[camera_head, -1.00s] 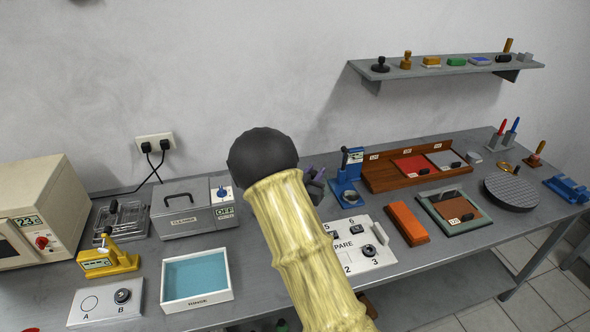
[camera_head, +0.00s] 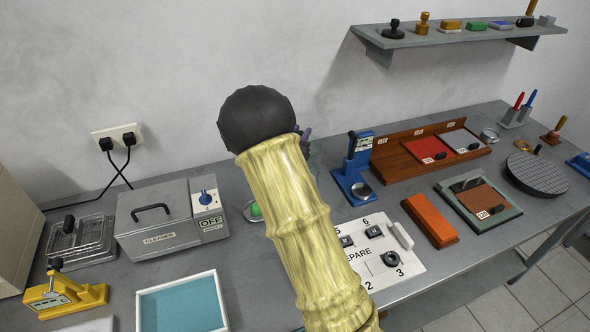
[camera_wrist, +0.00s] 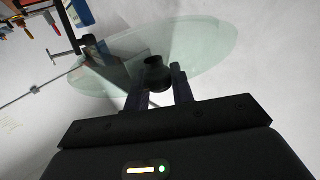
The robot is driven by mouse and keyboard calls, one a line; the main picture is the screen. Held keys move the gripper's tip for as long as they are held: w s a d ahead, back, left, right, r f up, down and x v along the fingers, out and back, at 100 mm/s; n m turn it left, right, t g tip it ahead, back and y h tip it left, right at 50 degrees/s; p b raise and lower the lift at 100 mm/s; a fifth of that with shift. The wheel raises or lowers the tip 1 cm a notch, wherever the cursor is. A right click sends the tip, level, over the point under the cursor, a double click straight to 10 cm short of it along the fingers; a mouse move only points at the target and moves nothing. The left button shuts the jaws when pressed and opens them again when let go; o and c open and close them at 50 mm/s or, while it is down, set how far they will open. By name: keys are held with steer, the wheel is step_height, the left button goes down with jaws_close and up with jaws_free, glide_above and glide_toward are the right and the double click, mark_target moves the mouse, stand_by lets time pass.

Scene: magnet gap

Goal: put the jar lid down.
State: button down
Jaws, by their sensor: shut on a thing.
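The jar lid (camera_wrist: 205,50) is a clear, greenish glass disc with a black knob (camera_wrist: 153,72). It fills the upper middle of the wrist view and is tilted there. My gripper (camera_wrist: 157,86) is shut on the knob, one dark finger on each side. In the head view my own forearm hides most of the gripper, and only a dark bit of it (camera_head: 304,138) shows past the arm. The lid is too faint there to place surely, but it appears held up, clear of the bench.
The grey bench (camera_head: 290,205) carries a cleaner box (camera_head: 160,230), a white-rimmed tray (camera_head: 180,305), a numbered white panel (camera_head: 375,255), a blue stand (camera_head: 355,175) and an orange block (camera_head: 430,220). A round dish (camera_head: 252,212) sits partly behind my arm. A wall shelf (camera_head: 450,38) hangs at upper right.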

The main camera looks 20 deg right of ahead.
steer(key=shift+w, duration=0.1)
steer(key=shift+r, duration=0.1)
steer(key=shift+f+p, duration=0.35)
steer(key=shift+f, duration=2.6)
steer(key=shift+f, duration=0.1)
steer(key=shift+f, duration=1.75)
